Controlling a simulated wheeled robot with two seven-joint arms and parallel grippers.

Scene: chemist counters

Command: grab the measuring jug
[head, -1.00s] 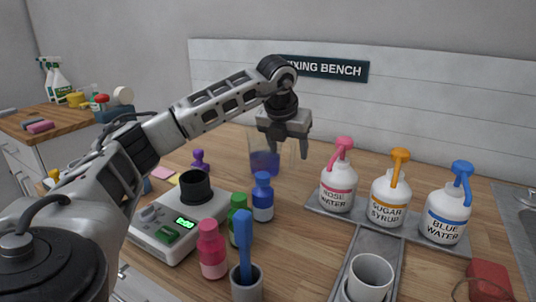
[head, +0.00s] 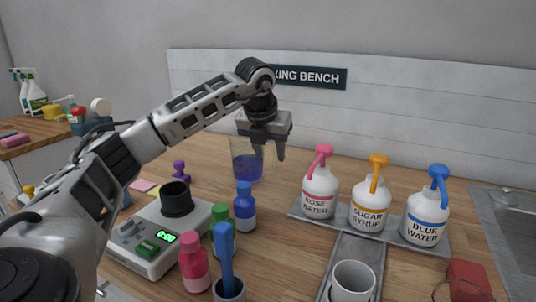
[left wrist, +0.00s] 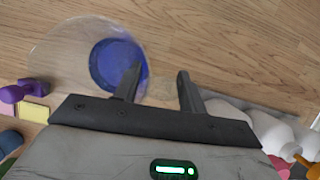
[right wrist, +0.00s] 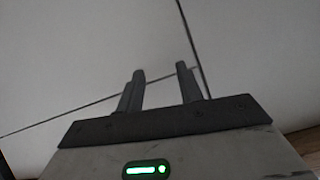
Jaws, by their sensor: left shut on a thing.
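The measuring jug (head: 246,168) is clear, with blue liquid in its lower part. It stands upright toward the back of the wooden bench in the head view. My left gripper (head: 263,150) comes down over its right side from above and is shut on its rim or wall. In the left wrist view, the jug (left wrist: 85,55) is seen from above, and one finger of my left gripper (left wrist: 158,82) overlaps its blue liquid while the other is outside. My right gripper (right wrist: 162,75) shows only in its wrist view, fingers apart, empty, before a plain pale panel.
A scale (head: 150,245) with a black cup and green display stands front left. Blue (head: 245,210), green and pink (head: 194,265) bottles stand close by. Three pump bottles (head: 320,190) stand on a grey tray at right. A white cup (head: 352,280) is in front. A sink is far right.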

